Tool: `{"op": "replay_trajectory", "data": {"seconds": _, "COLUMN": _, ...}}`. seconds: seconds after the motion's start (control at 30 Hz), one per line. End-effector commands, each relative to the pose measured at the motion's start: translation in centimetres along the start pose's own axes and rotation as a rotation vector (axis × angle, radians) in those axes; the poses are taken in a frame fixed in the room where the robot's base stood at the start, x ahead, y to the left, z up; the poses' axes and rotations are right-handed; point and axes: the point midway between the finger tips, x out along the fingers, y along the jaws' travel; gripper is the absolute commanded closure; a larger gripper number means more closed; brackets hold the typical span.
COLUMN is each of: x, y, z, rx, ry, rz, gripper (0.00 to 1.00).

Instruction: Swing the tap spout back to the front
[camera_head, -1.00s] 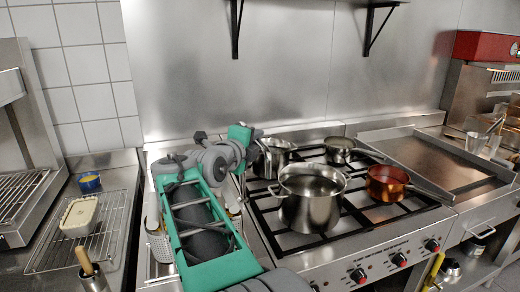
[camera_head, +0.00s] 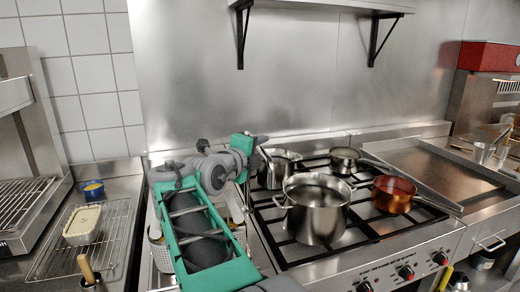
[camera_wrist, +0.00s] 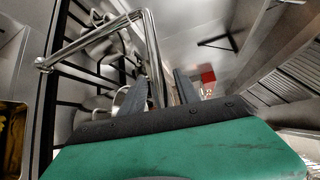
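In the wrist view a bent chrome tube, which looks like the tap spout (camera_wrist: 96,40), runs from a knobbed end at the left up to a bend at top centre. From there it drops towards my gripper (camera_wrist: 160,92). The two grey fingers stand apart, with the tube's upright part showing between them; I cannot tell whether they touch it. In the head view my gripper (camera_head: 262,146) is at the left rear of the stove, near the back pot. The tap there is mostly hidden by my arm.
The stove to the right holds a large steel pot (camera_head: 316,208), a copper pan (camera_head: 393,195) and two rear pots. At left are a wire rack (camera_head: 112,232) with a pale container (camera_head: 83,224) and a blue-yellow bowl (camera_head: 93,190). A shelf (camera_head: 340,5) hangs above.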

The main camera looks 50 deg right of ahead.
Motion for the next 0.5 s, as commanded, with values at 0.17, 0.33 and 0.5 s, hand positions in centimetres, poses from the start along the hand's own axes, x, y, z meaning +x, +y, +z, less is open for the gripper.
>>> {"op": "replay_trajectory", "data": {"seconds": 0.17, "x": -0.8, "y": 0.1, "z": 0.1, "rx": 0.0, "ry": -0.003, "rz": 0.0, "gripper": 0.62}}
{"op": "replay_trajectory", "data": {"seconds": 0.33, "x": -4.2, "y": 0.3, "z": 0.2, "rx": 0.001, "ry": -0.007, "rz": 0.0, "gripper": 0.62}}
{"op": "replay_trajectory", "data": {"seconds": 0.5, "x": -7.1, "y": 0.1, "z": 0.1, "rx": 0.0, "ry": -0.004, "rz": 0.0, "gripper": 0.62}}
